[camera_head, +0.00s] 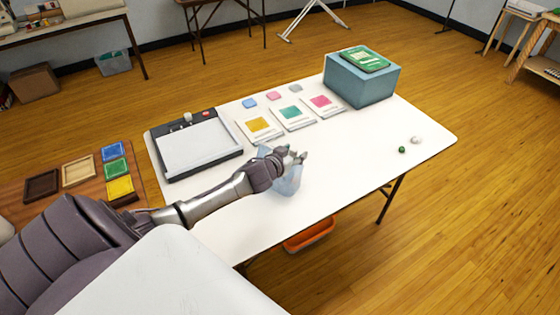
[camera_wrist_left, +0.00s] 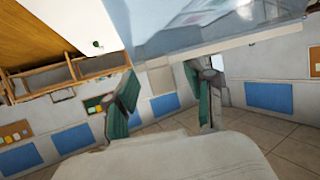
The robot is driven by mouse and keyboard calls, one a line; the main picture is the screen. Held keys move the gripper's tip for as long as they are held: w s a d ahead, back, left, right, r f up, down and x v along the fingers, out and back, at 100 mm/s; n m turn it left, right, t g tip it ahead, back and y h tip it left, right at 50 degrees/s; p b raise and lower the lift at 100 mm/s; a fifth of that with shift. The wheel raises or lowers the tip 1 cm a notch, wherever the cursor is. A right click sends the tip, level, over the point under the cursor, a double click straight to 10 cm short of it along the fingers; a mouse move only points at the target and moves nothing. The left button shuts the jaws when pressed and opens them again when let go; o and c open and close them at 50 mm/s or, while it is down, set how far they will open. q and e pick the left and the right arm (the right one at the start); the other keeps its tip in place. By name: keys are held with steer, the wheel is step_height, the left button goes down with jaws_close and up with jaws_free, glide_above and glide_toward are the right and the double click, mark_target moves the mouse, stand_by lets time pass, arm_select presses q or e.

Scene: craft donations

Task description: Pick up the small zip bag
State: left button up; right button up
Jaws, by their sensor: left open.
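A pale blue see-through bag (camera_head: 287,184), which looks like the small zip bag, is on the white table (camera_head: 345,170) near its front edge. My left gripper (camera_head: 297,156) is over it and hides part of it. In the left wrist view a see-through bluish sheet, likely the bag (camera_wrist_left: 225,38), fills the upper middle, just beyond the fingertips. The two green-padded fingers of the left gripper (camera_wrist_left: 162,88) stand apart with nothing clearly held between them. Whether they touch the bag I cannot tell. My right gripper is not in view.
A grey tray device (camera_head: 200,148) lies left of the bag. Cards with yellow (camera_head: 258,125), green (camera_head: 292,116) and pink (camera_head: 322,104) squares lie behind it. A teal box (camera_head: 362,82) stands back right. A green ball (camera_head: 402,150) and white ball (camera_head: 417,140) lie right; the front right is clear.

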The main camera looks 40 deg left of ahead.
arm_select(q)
steer(key=shift+w+f, duration=0.1)
steer(key=shift+w, duration=0.1)
steer(key=c, duration=1)
